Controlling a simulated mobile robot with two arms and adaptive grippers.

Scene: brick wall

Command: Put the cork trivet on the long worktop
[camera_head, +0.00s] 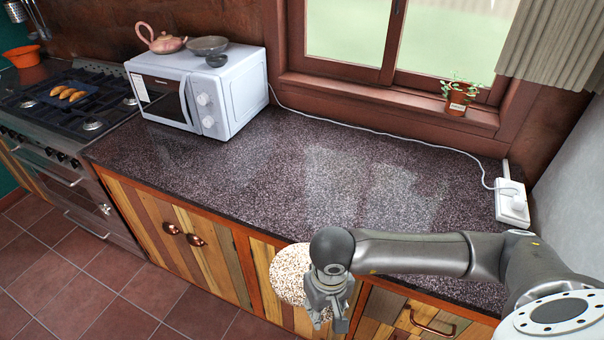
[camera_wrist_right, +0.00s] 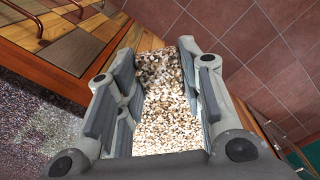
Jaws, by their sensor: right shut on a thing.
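The cork trivet (camera_head: 289,270) is a round, speckled beige disc. My right gripper (camera_head: 329,305) is shut on it, in front of the cabinet doors at the worktop's front edge. In the right wrist view the trivet (camera_wrist_right: 170,110) sits between the two fingers of the gripper (camera_wrist_right: 165,90). The gripper and wrist hide part of its right side in the head view. The long worktop (camera_head: 290,165) is dark speckled stone and runs from the stove to the right wall. My left gripper is not in view.
A white microwave (camera_head: 215,95) with a pink teapot (camera_head: 160,40) and bowls on top stands at the worktop's left back. A white cable (camera_head: 380,133) runs along the back to a socket box (camera_head: 512,203). A potted plant (camera_head: 458,98) stands on the windowsill. The worktop's middle is clear.

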